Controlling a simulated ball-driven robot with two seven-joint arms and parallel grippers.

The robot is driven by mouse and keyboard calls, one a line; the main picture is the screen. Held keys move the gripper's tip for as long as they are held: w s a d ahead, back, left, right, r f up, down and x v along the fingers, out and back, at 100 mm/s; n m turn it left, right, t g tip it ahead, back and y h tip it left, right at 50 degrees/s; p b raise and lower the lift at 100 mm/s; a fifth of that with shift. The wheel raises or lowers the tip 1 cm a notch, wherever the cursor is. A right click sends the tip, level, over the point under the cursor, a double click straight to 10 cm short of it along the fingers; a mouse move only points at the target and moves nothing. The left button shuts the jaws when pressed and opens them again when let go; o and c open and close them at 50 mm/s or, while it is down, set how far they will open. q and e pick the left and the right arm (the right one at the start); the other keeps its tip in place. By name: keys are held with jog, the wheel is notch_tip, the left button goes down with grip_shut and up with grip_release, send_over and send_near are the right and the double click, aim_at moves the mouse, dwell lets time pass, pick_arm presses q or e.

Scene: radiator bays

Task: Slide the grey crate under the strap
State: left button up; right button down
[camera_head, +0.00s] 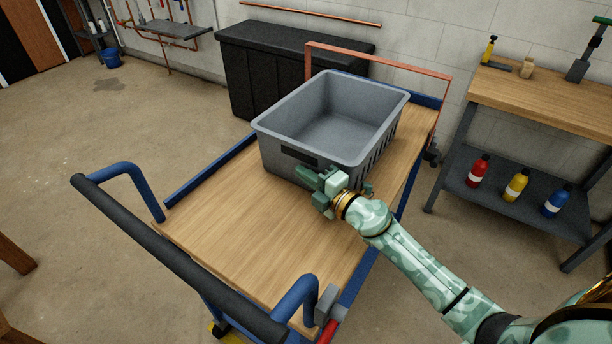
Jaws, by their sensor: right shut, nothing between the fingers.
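The grey crate (283,137) is an open, empty tub standing upright on the wooden deck of a cart. An orange-red strap (385,62) forms an arch over the far end of the deck. It shows behind and above the crate's far rim, and the crate hides part of its left leg. My right gripper (318,187) is shut and empty, low at the crate's near wall, close to its right corner. I cannot tell whether it touches the wall. My left gripper is out of view.
The cart deck (235,220) is bare on the near side of the crate, with a dark push handle (175,255) at its near end. A black chest (262,70) stands behind. A workbench (540,95) with bottles on its lower shelf stands at right.

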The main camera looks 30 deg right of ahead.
aim_at(346, 147)
jog(key=shift+r, duration=0.1)
